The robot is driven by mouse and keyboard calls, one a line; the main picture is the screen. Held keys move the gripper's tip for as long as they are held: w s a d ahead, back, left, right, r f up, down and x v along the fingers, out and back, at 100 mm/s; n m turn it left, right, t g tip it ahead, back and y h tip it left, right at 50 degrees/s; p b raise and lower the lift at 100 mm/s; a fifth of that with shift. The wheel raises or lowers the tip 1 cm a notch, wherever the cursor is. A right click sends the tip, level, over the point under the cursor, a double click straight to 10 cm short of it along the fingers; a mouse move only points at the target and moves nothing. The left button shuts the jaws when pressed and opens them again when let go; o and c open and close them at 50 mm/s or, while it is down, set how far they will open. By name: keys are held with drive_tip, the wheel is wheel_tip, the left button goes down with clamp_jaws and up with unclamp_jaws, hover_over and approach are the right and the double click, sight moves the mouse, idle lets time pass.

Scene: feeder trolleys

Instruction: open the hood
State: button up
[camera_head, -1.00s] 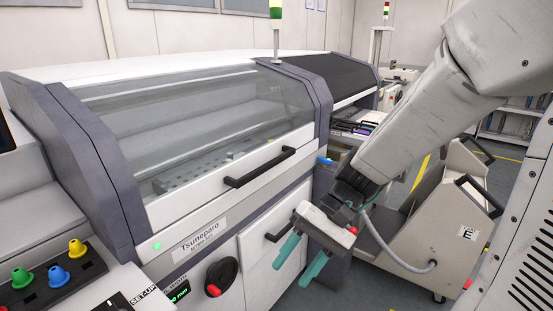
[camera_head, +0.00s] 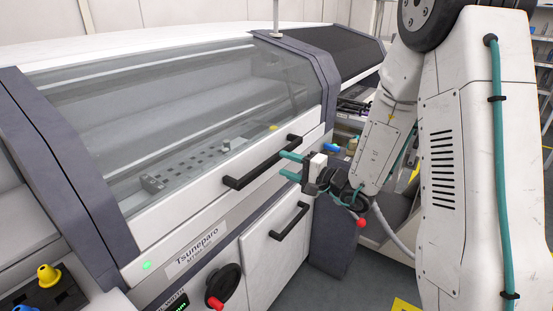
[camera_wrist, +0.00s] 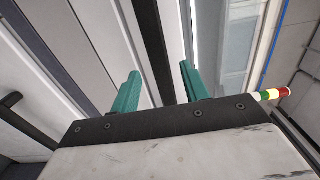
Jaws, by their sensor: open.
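The hood (camera_head: 190,85) is a clear panel with a white lower frame on the Tsuneparo machine. It is shut. Its black bar handle (camera_head: 250,172) runs along the white frame. My gripper (camera_head: 284,165) is open, its two teal fingers pointing left at the right part of this handle. In the wrist view, a black bar, seemingly the hood handle (camera_wrist: 150,40), runs between the fingertips of my open gripper (camera_wrist: 157,76). I cannot tell whether the fingers touch it.
A second black handle (camera_head: 290,221) is on the white door below. It also shows at the left of the wrist view (camera_wrist: 20,122). A red-tipped black knob (camera_head: 224,287) sits lower left. A dark-topped machine (camera_head: 338,50) stands behind. Grey floor is open below.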

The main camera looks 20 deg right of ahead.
sight(276, 161)
drive_tip(key=shift+x, duration=2.7)
